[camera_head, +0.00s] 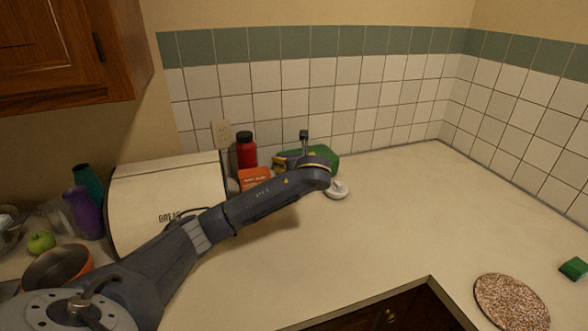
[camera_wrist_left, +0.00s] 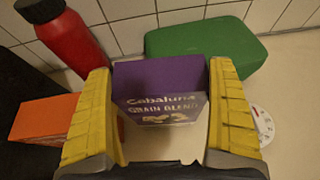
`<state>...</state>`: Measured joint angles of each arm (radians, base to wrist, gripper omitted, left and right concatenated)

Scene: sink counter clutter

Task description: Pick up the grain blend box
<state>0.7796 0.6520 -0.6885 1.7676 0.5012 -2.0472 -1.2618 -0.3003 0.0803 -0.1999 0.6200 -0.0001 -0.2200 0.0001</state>
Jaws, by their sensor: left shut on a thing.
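In the head view my left arm reaches across the counter to the back wall and mostly hides the gripper and the box. I cannot tell whether the box's bottom touches the counter. My right gripper is not in view.
A red bottle (camera_head: 246,151) and an orange box (camera_head: 254,177) stand left of the gripper. A green container (camera_head: 325,160) is behind it, and a white dial item (camera_head: 337,190) is to the right. The bread box (camera_head: 150,190) is further left. The counter's right side is mostly clear.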

